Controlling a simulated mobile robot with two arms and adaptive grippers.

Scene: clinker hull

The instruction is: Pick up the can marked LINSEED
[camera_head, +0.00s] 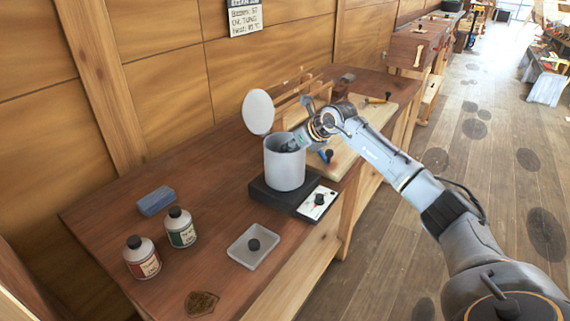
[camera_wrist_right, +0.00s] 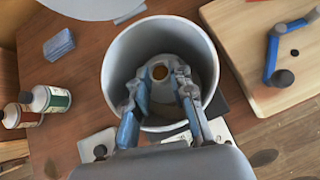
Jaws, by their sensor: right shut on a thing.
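Two grey cans with dark caps stand on the bench at the left in the head view, one with a red label (camera_head: 142,260) and one with a green label (camera_head: 181,230). Their lettering is too small to read surely. My right gripper (camera_head: 290,146) reaches into a grey pot (camera_head: 285,175). In the right wrist view, my right gripper (camera_wrist_right: 163,90) is shut on a grey thing with a round brown opening (camera_wrist_right: 159,72), inside the pot. Its label is hidden, so I cannot tell whether it is the LINSEED can. My left gripper is out of view.
The pot stands on a black hotplate (camera_head: 270,199) with a white dial panel (camera_head: 318,202). Its round lid (camera_head: 258,112) stands up behind. A grey tray (camera_head: 253,246), a blue block (camera_head: 156,201) and a wooden board (camera_head: 345,160) are nearby.

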